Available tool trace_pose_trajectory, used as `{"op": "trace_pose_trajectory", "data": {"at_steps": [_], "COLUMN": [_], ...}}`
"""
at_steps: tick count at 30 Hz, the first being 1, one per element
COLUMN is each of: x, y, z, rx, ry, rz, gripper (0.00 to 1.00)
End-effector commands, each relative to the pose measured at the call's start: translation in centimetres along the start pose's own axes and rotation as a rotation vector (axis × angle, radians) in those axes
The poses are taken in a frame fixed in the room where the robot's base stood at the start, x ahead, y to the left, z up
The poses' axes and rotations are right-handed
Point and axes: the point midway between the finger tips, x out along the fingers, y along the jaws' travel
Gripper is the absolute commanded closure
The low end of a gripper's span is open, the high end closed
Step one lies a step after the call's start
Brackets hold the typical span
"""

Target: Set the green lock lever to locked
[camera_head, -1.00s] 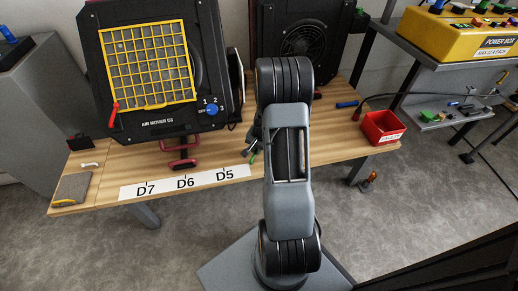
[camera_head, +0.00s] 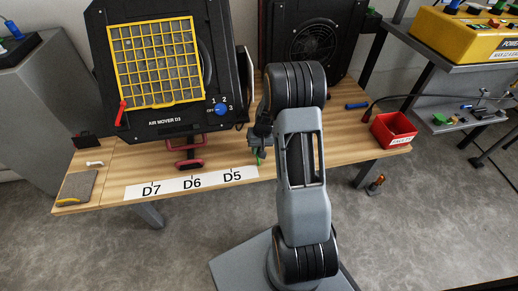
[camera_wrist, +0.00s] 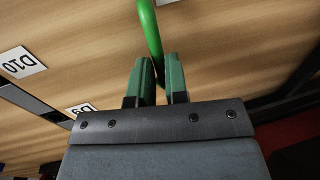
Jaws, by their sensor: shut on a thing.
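The green lock lever (camera_wrist: 149,28) shows in the wrist view as a curved green bar that enters from the top edge and runs down between my fingertips. My gripper (camera_wrist: 157,75) has green finger pads and is shut on the lever's lower end. In the head view my gripper (camera_head: 258,153) is near the table's front edge, just right of the D5 label, and a small bit of green shows there. My arm hides much of that area, and the lever's base is out of sight.
A black air mover (camera_head: 168,122) with a yellow grille stands on the wooden table (camera_head: 345,150), left of my arm. A second black fan (camera_head: 308,40) stands behind. A red bin (camera_head: 393,130) is at the right end. D7, D6 and D5 labels (camera_head: 192,182) line the front edge.

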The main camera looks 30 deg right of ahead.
Motion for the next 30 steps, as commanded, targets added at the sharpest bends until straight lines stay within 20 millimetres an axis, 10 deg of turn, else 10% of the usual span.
{"op": "trace_pose_trajectory", "data": {"at_steps": [16,17,24,30], "x": [-0.06,-0.06,-0.04,-0.03], "y": [-0.22,-0.22,-0.08,-0.02], "z": [-0.12,-0.12,-0.07,-0.05], "rx": [-0.028,-0.028,-0.025,-0.024], "ry": [-0.002,-0.002,-0.003,-0.004], "rz": [-0.001,-0.001,-0.001,0.0], "gripper": [1.0,0.85,0.62,0.6]}}
